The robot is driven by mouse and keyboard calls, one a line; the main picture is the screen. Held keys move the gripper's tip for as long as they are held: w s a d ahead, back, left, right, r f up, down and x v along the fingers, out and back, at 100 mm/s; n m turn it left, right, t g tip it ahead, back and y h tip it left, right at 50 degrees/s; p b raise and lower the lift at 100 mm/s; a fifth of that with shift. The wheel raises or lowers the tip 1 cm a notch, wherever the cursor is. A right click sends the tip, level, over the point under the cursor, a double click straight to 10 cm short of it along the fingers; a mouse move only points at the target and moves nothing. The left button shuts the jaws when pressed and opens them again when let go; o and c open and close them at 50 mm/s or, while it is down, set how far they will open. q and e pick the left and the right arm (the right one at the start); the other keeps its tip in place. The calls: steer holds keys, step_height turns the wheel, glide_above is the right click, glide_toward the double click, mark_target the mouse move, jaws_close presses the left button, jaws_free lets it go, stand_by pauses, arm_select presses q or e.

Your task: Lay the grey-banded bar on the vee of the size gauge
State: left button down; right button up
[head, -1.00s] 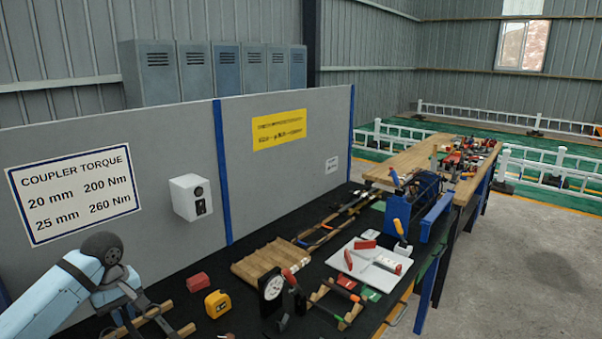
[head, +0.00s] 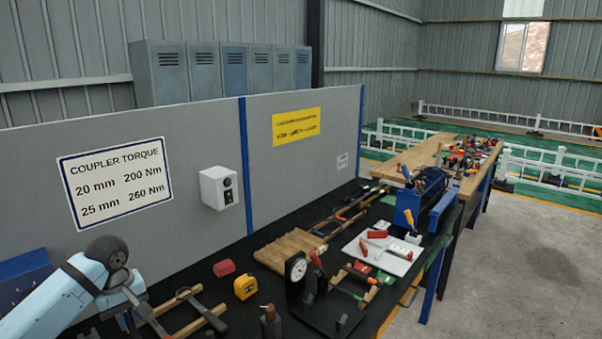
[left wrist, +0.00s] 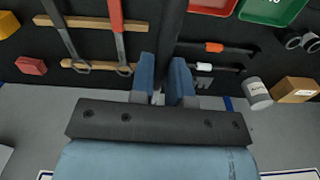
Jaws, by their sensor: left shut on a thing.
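My left gripper (left wrist: 162,82) shows in the left wrist view with its two blue fingers close together on a dark bar (left wrist: 172,30), which runs up out of the picture. No grey band shows on the visible part. In the head view my left gripper (head: 124,316) is low at the left, over the bench, its tips cut off or hidden. A round white dial on a black stand (head: 297,268), seemingly the size gauge, stands on the bench right of my gripper, well apart. Its vee is not clear. My right gripper is not in view.
A yellow tape measure (head: 245,287) and red block (head: 224,268) lie between my gripper and the dial. Tools lie on wooden battens (head: 205,318). Orange-banded (left wrist: 213,47) and white-banded (left wrist: 205,66) bars lie apart. A grey panel (head: 190,150) stands behind the bench.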

arm_select(q)
steer(key=s+d+m+p, duration=0.1)
steer(key=s+d+m, duration=0.8)
steer(key=s+d, duration=0.2)
steer(key=shift+s+d+p, duration=0.35)
steer(key=shift+d, duration=0.7)
